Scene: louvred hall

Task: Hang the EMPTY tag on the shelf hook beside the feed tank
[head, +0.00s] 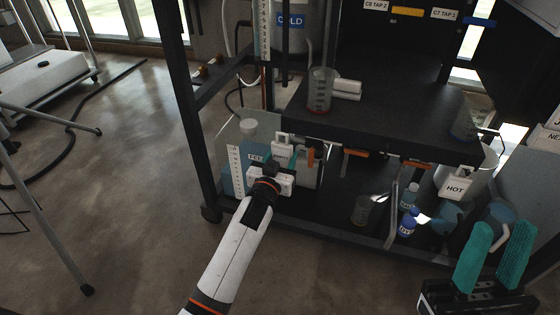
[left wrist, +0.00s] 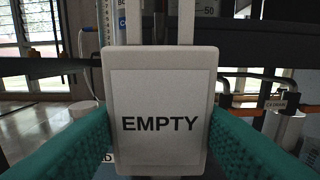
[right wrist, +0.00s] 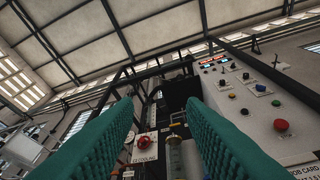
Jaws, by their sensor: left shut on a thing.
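My left gripper (head: 282,159) is shut on the white EMPTY tag (left wrist: 160,85), which faces the left wrist camera upright between the teal fingers. Two pale strips of its loop rise from its top out of that view. In the head view the tag (head: 283,140) is at the front of the lower bay, just right of the feed tank (head: 229,178), a clear tank with blue liquid, partly hidden by my arm. I cannot make out the shelf hook; the tag and gripper cover that area. My right gripper (head: 495,257) is open and empty at lower right, its fingers apart (right wrist: 160,125).
The black shelf (head: 390,122) overhangs the bay and carries a beaker (head: 321,90). Orange-handled fittings (head: 355,152) line its front edge. A HOT tag (head: 455,187) hangs at right. Bottles (head: 407,223) and a beaker (head: 366,210) stand below. Floor at left is mostly open.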

